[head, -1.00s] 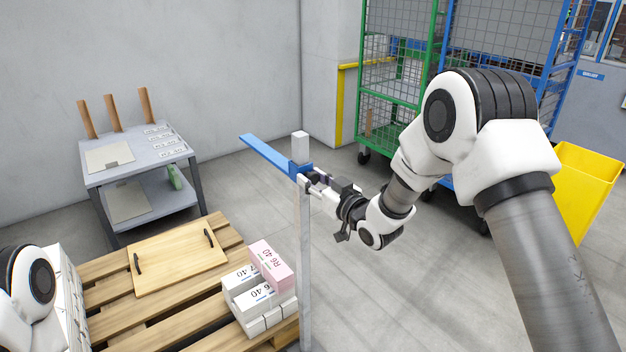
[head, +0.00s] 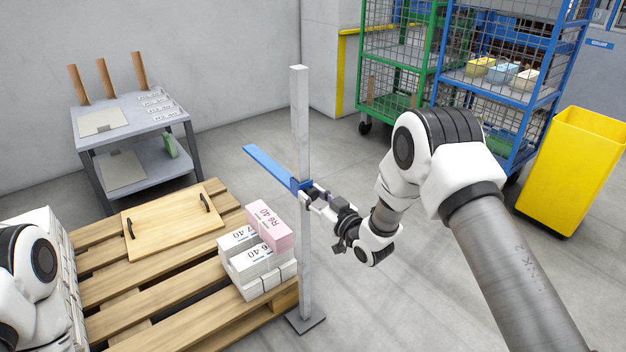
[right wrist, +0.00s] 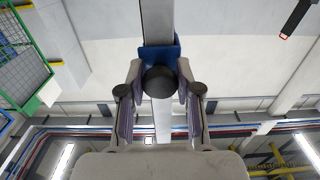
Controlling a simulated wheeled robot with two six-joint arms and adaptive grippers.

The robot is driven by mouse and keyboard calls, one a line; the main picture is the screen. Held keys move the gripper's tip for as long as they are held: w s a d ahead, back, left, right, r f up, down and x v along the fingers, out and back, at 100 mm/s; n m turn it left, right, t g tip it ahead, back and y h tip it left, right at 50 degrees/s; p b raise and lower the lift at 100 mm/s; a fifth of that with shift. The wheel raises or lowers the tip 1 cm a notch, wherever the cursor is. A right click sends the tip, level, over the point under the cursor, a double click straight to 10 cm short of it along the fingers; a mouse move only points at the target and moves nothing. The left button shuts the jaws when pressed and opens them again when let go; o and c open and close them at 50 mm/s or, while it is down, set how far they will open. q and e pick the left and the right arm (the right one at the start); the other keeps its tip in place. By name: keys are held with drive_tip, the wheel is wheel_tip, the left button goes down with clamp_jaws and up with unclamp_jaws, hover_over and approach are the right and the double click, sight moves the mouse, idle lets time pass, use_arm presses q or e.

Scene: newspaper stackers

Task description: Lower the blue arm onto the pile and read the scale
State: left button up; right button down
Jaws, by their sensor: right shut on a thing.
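The blue arm (head: 268,166) juts out to the left from a blue collar on an upright grey post (head: 305,255). The pile of white bundles (head: 246,264) with a pink bundle (head: 270,228) on top stands on the pallet corner beside the post. The arm is above the pile, with a clear gap between them. My right gripper (head: 314,195) is shut at the collar. In the right wrist view its fingers close around a dark round knob (right wrist: 159,82) in front of the blue collar (right wrist: 160,52). I cannot make out scale markings on the post. My left gripper is outside the view.
The pallet (head: 165,295) carries a wooden board (head: 170,222) with two handles. A grey table (head: 130,125) stands behind it. White stacks (head: 62,262) are at the left, beside my left arm. A yellow bin (head: 565,175) and wire cages (head: 500,90) stand at the right.

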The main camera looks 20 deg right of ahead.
sight(305, 217)
wheel_tip(305, 217, down, 9)
drive_tip(key=b, duration=0.3)
drive_tip(key=c, duration=0.8)
unclamp_jaws()
drive_tip(key=v, duration=1.2)
drive_tip(key=shift+f, duration=0.1)
